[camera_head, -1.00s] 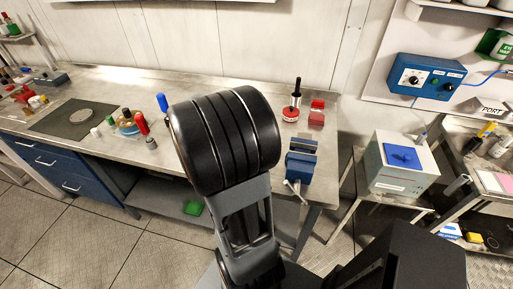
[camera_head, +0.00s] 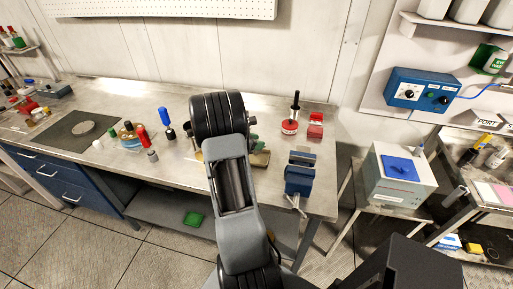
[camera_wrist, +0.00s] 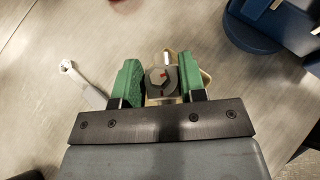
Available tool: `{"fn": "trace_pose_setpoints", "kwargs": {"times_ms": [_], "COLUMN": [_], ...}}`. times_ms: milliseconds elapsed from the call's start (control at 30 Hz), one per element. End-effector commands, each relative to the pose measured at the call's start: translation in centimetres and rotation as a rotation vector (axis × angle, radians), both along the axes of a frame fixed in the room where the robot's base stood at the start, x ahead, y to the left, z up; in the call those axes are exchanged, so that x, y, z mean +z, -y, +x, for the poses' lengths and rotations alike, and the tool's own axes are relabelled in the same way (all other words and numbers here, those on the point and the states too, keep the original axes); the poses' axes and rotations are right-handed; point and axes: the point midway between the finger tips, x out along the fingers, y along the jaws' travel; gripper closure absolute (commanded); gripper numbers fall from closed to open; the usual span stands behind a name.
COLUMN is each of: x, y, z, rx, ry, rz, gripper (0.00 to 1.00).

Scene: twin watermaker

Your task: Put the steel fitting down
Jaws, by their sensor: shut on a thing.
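In the wrist view, the steel fitting (camera_wrist: 157,83), a grey hex-shaped piece with a small red mark on it, sits between the green pads of my gripper (camera_wrist: 161,76). The gripper is shut on it. A beige object (camera_wrist: 205,78) shows partly behind the fitting, over or on the metal bench; I cannot tell whether the fitting touches it. A tan object (camera_head: 260,158) shows just right of the arm on the bench (camera_head: 185,178).
A blue vise (camera_head: 299,174) stands at the bench's right end and shows at the wrist view's upper right (camera_wrist: 265,25). A wrench-like tool (camera_wrist: 82,82) lies left of the gripper.

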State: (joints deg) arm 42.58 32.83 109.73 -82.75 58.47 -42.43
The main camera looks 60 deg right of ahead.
Motion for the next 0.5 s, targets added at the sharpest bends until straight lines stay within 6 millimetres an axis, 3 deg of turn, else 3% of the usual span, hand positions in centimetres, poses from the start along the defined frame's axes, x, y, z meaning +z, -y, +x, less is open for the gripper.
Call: {"fn": "trace_pose_setpoints", "kwargs": {"times_ms": [300,500], "x": [-3.1,-3.7], "y": [0.5,0.5], "z": [0.2,0.2], "rx": [0.000,0.000], "ry": [-0.001,0.002], "rz": [0.001,-0.002], "gripper": [1.00,1.00]}}
